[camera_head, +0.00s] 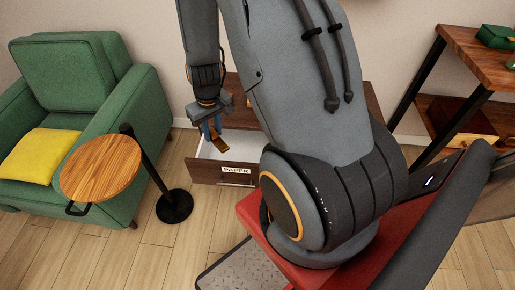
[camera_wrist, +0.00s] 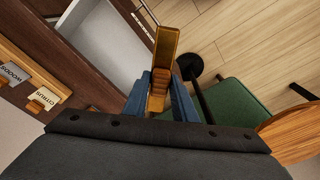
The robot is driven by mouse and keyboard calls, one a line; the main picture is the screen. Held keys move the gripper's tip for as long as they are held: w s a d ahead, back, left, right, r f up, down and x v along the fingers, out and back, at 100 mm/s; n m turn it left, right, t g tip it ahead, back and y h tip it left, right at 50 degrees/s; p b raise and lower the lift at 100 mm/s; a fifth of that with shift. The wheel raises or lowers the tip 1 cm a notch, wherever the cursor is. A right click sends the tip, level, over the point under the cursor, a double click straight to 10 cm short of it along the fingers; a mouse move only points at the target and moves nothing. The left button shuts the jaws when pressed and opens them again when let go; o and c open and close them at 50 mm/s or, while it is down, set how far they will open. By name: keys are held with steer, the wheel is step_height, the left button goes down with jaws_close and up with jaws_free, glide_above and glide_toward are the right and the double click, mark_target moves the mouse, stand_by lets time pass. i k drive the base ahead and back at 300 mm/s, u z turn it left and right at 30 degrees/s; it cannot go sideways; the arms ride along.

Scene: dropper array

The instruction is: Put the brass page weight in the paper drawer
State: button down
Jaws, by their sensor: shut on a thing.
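The brass page weight (camera_wrist: 163,62) is a golden bar with a stepped end, held between the blue fingers of my gripper (camera_wrist: 160,95) in the wrist view. In the head view the page weight (camera_head: 221,145) hangs from my gripper (camera_head: 211,130) over the open paper drawer (camera_head: 222,172). The drawer has a brown front with a PAPER label and a white inside. It also shows in the wrist view (camera_wrist: 112,45), where its inside looks empty in the part I see. My arm hides the drawer's right side in the head view.
A round wooden side table (camera_head: 100,168) on a black stand and a green armchair (camera_head: 130,100) with a yellow cushion (camera_head: 38,155) stand left of the drawer. A wooden bench (camera_head: 478,50) stands at the right. Labels reading WOODS and CITRUS show in the wrist view.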

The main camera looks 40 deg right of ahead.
mark_target(242, 160)
steer(key=z, duration=3.2)
steer(key=k, duration=1.1)
steer(key=u, duration=1.8)
steer(key=i, duration=0.5)
steer(key=z, duration=0.1)
